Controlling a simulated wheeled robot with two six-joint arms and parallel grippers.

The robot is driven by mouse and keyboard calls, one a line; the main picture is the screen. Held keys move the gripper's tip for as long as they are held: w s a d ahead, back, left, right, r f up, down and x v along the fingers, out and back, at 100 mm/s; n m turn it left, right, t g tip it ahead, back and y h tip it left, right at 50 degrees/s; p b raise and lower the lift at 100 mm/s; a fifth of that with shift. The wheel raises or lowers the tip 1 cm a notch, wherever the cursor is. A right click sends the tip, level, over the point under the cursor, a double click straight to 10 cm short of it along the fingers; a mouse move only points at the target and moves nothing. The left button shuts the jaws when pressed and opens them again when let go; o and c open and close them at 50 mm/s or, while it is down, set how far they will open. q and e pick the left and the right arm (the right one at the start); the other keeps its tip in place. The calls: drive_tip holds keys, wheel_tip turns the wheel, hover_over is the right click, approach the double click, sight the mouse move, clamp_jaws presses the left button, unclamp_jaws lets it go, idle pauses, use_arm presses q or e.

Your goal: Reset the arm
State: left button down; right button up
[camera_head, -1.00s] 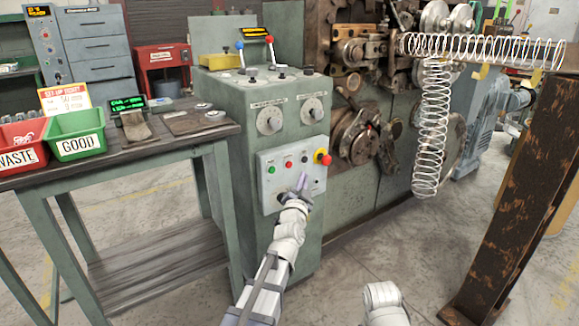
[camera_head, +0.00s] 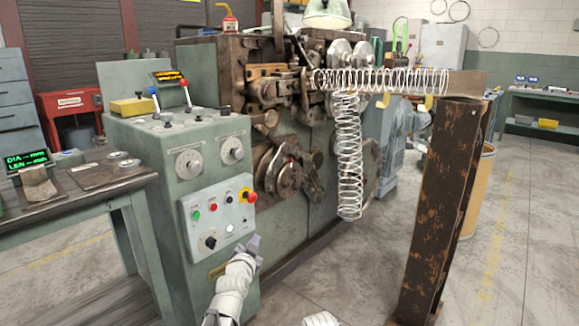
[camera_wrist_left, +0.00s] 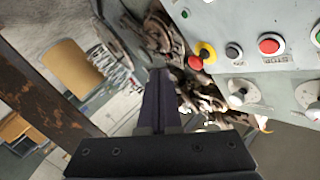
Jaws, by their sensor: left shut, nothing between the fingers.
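My left gripper (camera_head: 254,243) is shut and empty, in front of the lower right of the green control cabinet, below the button panel (camera_head: 219,207). In the left wrist view the shut fingers (camera_wrist_left: 160,88) point toward the machine, with a yellow and red emergency button (camera_wrist_left: 202,56) and a red button (camera_wrist_left: 269,46) to their right. The panel carries green, red and black buttons, a white lit button (camera_head: 230,229), a black knob (camera_head: 210,242) and the red emergency button (camera_head: 249,195). My right gripper is not in view.
The coiling machine (camera_head: 290,170) stands right of the cabinet, with one spring (camera_head: 349,160) hanging and one lying level (camera_head: 380,81). A rusty post (camera_head: 440,200) stands at right. A table (camera_head: 100,185) stands at left. Open floor lies between machine and post.

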use_arm(q)
drive_tip(key=s+d+f+g+h, duration=0.1)
drive_tip(key=s+d+f+g, duration=0.9)
drive_tip(key=s+f, duration=0.45)
drive_tip(key=s+a+f+n+g+y, duration=0.1)
drive_tip(key=s+f+n+g+y, duration=0.15)
drive_tip(key=s, duration=0.65)
drive_tip(key=s+f+n+g+y, duration=0.1)
drive_tip(key=s+g, duration=0.3)
drive_tip(key=s, duration=0.4)
wheel_tip(320, 180, up, 38)
drive_tip(key=s+p, duration=0.1)
drive_tip(key=p, duration=3.8)
drive_tip(key=shift+a, duration=0.3)
drive_tip(key=shift+s, duration=0.1)
